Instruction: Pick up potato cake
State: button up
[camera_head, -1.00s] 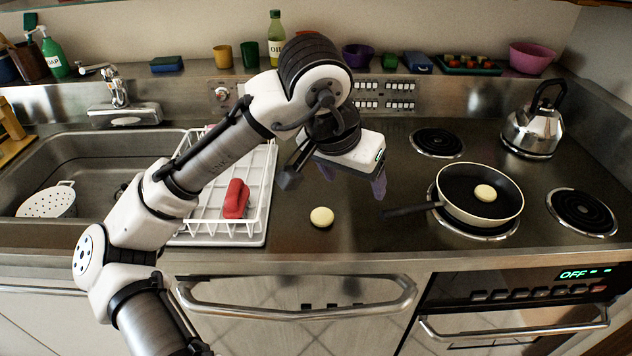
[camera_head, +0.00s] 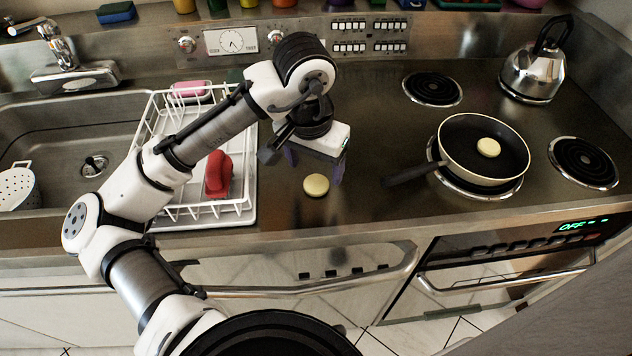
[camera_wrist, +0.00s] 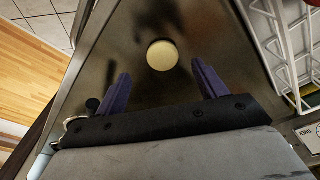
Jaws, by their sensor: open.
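One potato cake (camera_head: 316,185), round and pale yellow, lies flat on the steel counter between the dish rack and the frying pan. A second, similar cake (camera_head: 488,147) lies in the frying pan. My gripper (camera_head: 314,170) hangs just above and behind the counter cake, its purple fingers apart and empty. In the wrist view the counter cake (camera_wrist: 162,55) shows beyond the two fingertips (camera_wrist: 160,78), roughly centred between them and not touched.
The frying pan (camera_head: 452,172) sits on a coil burner, its handle pointing left toward the cake. A white dish rack (camera_head: 186,213) with a red object (camera_head: 218,174) stands left of the cake. A kettle (camera_head: 533,72) stands at the back right. Counter around the cake is clear.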

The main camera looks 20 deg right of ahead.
aim_at(317, 182)
jog(key=shift+w+d+f+p, duration=0.1)
jog(key=shift+w+f+p, duration=0.1)
jog(key=shift+f, duration=0.7)
jog(key=shift+w+d+f+p, duration=0.1)
jog(key=shift+f+p, duration=0.1)
jog(key=shift+f, duration=0.75)
jog(key=shift+w+d+f+p, duration=0.1)
jog(key=shift+w+f+p, duration=0.1)
jog(key=shift+f, duration=0.7)
jog(key=c, duration=1)
